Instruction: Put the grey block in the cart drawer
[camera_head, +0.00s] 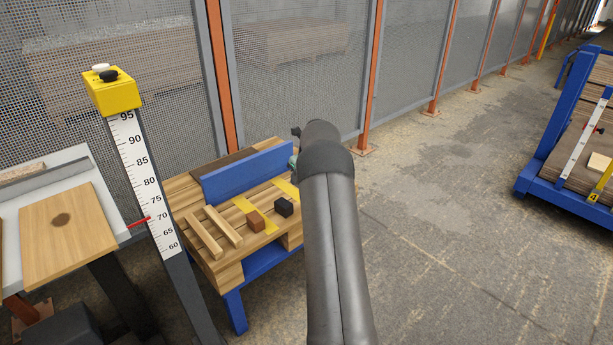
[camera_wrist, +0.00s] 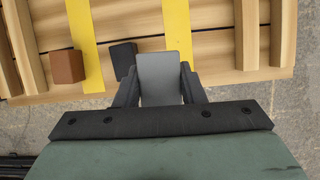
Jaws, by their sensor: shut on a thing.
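My gripper (camera_wrist: 160,84) is shut on the grey block (camera_wrist: 163,70), which stands between the two dark fingers in the wrist view. Below it in that view lies a wooden top with yellow strips. In the head view my arm hides the grey block and most of my gripper. A wooden workbench (camera_head: 213,222) with blue legs and a blue back panel stands left of my arm. I cannot make out a cart drawer for certain. A blue frame cart (camera_head: 545,188) stands at the far right.
A brown block (camera_head: 255,221) and a black block (camera_head: 283,207) lie on the bench top beside several wooden strips. A yellow-topped measuring post (camera_head: 137,160) stands in front of the bench. Mesh fencing (camera_head: 290,60) runs behind. The floor between bench and cart is clear.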

